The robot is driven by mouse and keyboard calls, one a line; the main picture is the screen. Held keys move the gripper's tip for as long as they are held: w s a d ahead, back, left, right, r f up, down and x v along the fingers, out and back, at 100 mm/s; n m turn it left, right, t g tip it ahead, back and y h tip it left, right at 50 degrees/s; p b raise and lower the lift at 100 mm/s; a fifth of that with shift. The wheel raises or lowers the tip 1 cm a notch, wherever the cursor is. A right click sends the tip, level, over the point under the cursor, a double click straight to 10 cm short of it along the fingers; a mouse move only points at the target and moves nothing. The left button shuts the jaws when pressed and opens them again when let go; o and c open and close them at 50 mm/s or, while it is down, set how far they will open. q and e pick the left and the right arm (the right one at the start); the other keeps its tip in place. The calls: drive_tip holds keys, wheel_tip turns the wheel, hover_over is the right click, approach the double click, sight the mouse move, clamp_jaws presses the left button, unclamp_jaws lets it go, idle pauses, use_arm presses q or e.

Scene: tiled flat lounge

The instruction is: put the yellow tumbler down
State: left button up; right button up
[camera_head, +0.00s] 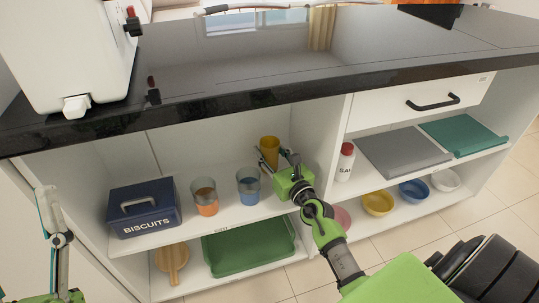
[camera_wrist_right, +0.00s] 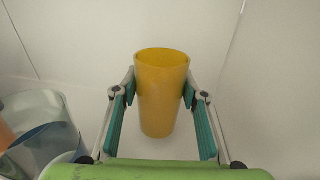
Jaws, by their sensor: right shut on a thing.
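The yellow tumbler (camera_head: 270,147) is upright, toward the back of the upper shelf (camera_head: 160,242), right of two other cups. My right gripper (camera_head: 284,168) reaches into the shelf and is shut on the tumbler. In the right wrist view the tumbler (camera_wrist_right: 161,95) stands between the teal finger pads (camera_wrist_right: 160,100), which press on both sides. I cannot tell whether its base touches the shelf. My left gripper (camera_head: 45,215) is at the left edge of the head view, away from the shelf; its opening is unclear.
A blue-based cup (camera_head: 248,190) and an orange-based cup (camera_head: 206,203) stand left of the tumbler. A dark blue biscuit box (camera_head: 143,208) is further left. The black countertop (camera_head: 240,85) overhangs the shelf. A divider (camera_head: 318,128) and a red-capped white bottle (camera_head: 345,165) are to the right.

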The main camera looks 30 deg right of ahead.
use_arm(q)
drive_tip(key=shift+s+r, duration=0.3)
drive_tip(key=shift+a, duration=0.1)
use_arm(e)
drive_tip(key=shift+f, duration=0.1)
